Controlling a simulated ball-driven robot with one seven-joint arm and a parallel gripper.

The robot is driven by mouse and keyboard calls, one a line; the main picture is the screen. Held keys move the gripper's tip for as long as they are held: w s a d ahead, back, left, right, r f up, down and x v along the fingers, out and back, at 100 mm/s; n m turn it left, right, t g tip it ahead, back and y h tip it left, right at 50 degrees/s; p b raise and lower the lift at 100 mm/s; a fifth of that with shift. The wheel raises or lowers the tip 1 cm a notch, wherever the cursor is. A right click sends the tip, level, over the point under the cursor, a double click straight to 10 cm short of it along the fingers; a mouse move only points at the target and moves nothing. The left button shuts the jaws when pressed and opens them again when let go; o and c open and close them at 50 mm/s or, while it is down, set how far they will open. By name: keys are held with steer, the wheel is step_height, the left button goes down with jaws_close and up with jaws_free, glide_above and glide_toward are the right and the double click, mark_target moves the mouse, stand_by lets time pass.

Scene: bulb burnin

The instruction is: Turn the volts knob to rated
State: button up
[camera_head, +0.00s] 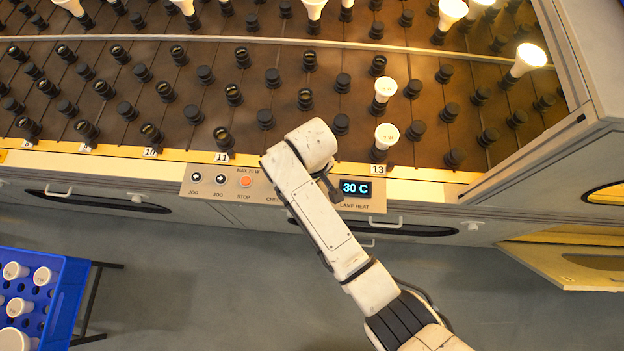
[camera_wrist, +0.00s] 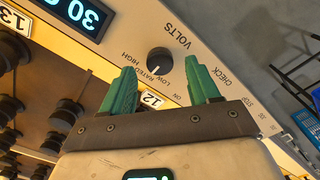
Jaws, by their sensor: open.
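The volts knob (camera_wrist: 159,60) is a small round black knob on the beige control panel (camera_wrist: 215,62), next to the word VOLTS in the wrist view. The words LOW, RATED and HIGH are printed beside it. A small light mark shows on the knob, but I cannot tell for sure which word it points to. My gripper (camera_wrist: 159,66) is open, its two green fingers on either side of the knob in the picture, with gaps; whether they are down at its height is unclear. In the head view my arm hides the knob.
A lit display (camera_head: 356,190) reads 30 C on the panel, right of my wrist. An orange stop button (camera_head: 246,181) and two jog buttons sit at the panel's left. Sockets and several bulbs fill the rack behind. A blue crate (camera_head: 70,280) stands at lower left.

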step_height(320, 180, up, 8)
steer(key=shift+r, duration=0.25)
stand_by(0.5)
steer(key=s+d+m, duration=0.5)
steer(key=s+d, duration=0.5)
steer(key=d, duration=0.4)
steer(key=s+d+m+t, duration=0.1)
steer(key=s+d+m, duration=0.4)
steer(key=s+d, duration=0.6)
steer(key=d, duration=0.3)
steer(key=shift+d, duration=0.4)
steer(key=shift+f, duration=0.1)
